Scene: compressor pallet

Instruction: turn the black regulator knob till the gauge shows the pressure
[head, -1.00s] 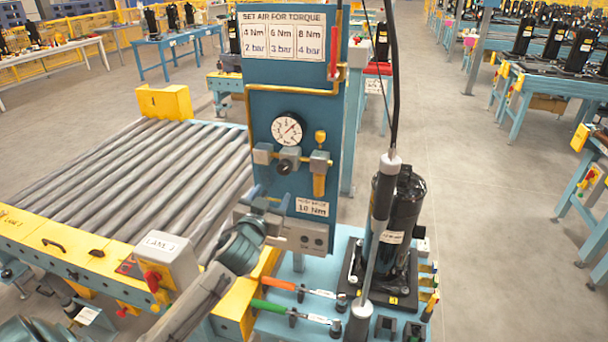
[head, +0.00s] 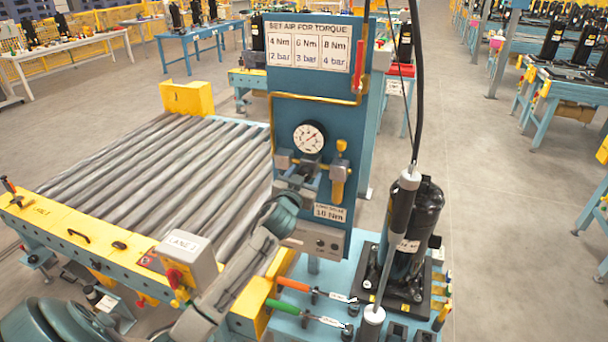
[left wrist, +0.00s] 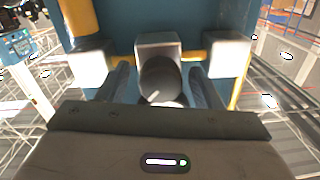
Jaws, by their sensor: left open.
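The black regulator knob (left wrist: 160,82) shows in the left wrist view, with a pale mark on its face, in front of a grey block. My left gripper (left wrist: 160,74) is open, with one finger on each side of the knob and a small gap visible beside it. In the head view my left gripper (head: 303,178) is at the regulator below the gauge and hides most of the knob. The round white pressure gauge (head: 309,137) has a thin reddish needle slanting up to the right; its numbers are too small to read. My right gripper is out of view.
The torque chart (head: 307,45) pairs 4, 6 and 8 Nm with 2, 3 and 4 bar. A label below the regulator (head: 330,212) reads 10 Nm. A yellow filter (head: 338,178) hangs right of the knob. A black compressor (head: 412,235) stands at right; a roller conveyor (head: 150,180) lies left.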

